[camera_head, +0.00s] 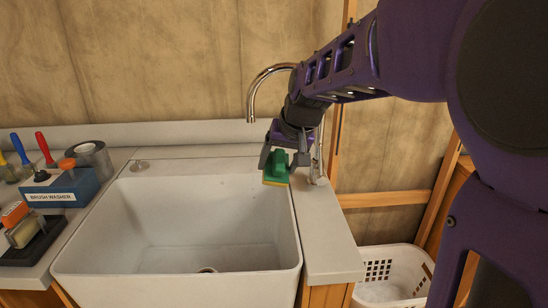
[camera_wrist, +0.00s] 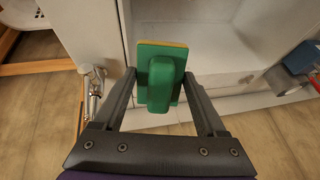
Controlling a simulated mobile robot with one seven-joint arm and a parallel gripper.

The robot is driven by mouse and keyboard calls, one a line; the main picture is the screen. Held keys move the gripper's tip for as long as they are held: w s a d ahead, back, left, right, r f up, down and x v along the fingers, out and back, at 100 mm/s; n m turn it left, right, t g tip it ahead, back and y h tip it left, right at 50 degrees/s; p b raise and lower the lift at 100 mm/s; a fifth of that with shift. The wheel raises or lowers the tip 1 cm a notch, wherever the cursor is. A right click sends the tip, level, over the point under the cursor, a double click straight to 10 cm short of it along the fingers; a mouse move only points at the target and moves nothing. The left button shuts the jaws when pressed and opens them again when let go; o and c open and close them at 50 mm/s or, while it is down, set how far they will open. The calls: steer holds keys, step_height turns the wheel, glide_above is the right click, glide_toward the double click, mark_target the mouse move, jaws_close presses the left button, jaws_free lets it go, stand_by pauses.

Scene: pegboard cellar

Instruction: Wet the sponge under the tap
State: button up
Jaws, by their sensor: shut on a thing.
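The sponge is a green block with a raised green grip and a yellow layer. In the head view the sponge (camera_head: 275,181) hangs over the right rear of the white sink (camera_head: 297,232). In the wrist view the sponge (camera_wrist: 160,83) shows between the fingers of my gripper (camera_wrist: 160,85). The chrome tap (camera_head: 258,85) curves up behind my arm, its spout opening to the left of and above the sponge. Its lower part is partly hidden by my arm. No water stream shows at the spout.
A white laundry basket (camera_head: 405,262) stands right of the sink. The basin is empty, with a drain (camera_head: 207,270).

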mark_target(267, 163)
steer(key=w+a+f+p, duration=0.1)
steer(key=w+a, duration=0.2)
steer(key=w, duration=0.3)
steer(key=w+a+f+p, duration=0.1)
steer(key=w+a+p, duration=0.1)
steer(key=w, duration=0.4)
steer(key=shift+w+a+f, duration=0.15)
steer(key=shift+a+f, duration=0.25)
stand_by(0.5)
steer(key=s+d+b, duration=0.3)
steer(key=s, duration=0.4)
steer(key=shift+s+d, duration=0.15)
steer(key=shift+d, duration=0.05)
stand_by(0.3)
stand_by(0.9)
steer(key=shift+r, duration=0.1)
